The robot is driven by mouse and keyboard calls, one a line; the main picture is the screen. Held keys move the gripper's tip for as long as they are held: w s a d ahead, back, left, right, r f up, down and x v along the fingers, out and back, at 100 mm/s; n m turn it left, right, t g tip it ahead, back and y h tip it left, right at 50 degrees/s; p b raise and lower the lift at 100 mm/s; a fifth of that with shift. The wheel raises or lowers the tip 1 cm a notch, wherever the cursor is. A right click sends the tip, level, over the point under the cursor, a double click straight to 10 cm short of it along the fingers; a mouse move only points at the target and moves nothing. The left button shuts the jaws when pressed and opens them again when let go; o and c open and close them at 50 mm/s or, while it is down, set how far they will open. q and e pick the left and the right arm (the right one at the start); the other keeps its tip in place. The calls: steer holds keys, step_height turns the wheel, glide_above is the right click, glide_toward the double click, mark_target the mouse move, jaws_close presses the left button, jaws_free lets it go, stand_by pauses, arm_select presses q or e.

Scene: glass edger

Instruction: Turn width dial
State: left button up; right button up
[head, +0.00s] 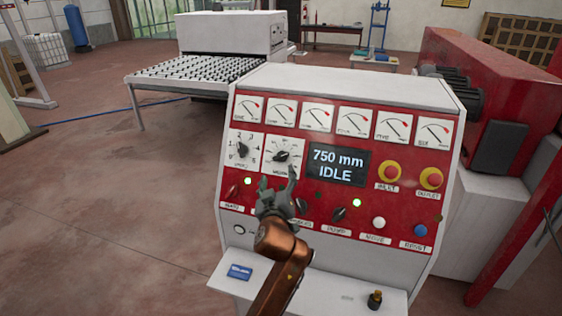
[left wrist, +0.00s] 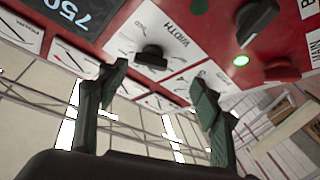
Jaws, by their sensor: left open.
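The width dial (head: 282,156) is a black knob on a white scale plate, left of the screen on the red control panel (head: 310,212). In the left wrist view the dial (left wrist: 152,57) shows beside its WIDTH label, ahead of the fingers. My left gripper (head: 277,180) is open and empty, just below the dial in the head view. In the left wrist view the gripper's two fingers (left wrist: 160,88) are apart, and the knob shows beyond the gap, not between the pads. The screen (head: 338,167) reads 750 mm IDLE. My right gripper is not in view.
Another numbered dial (head: 243,150) sits left of the width dial. Lower knobs, including a black one (head: 338,214), and lit green lamps are close by. Yellow-ringed red buttons (head: 388,173) are at the right. A blue card (head: 240,272) lies on the front ledge.

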mark_target(281, 159)
arm_select(q)
steer(key=w, duration=0.2)
steer(key=w+r+p, duration=0.1)
steer(key=w, duration=0.2)
steer(key=w+d, duration=0.1)
steer(key=w, duration=0.2)
steer(key=shift+r+p, duration=0.15)
steer(key=shift+p, duration=0.2)
steer(key=c, duration=1.1)
steer(key=shift+c, duration=0.3)
steer(key=shift+m, duration=0.4)
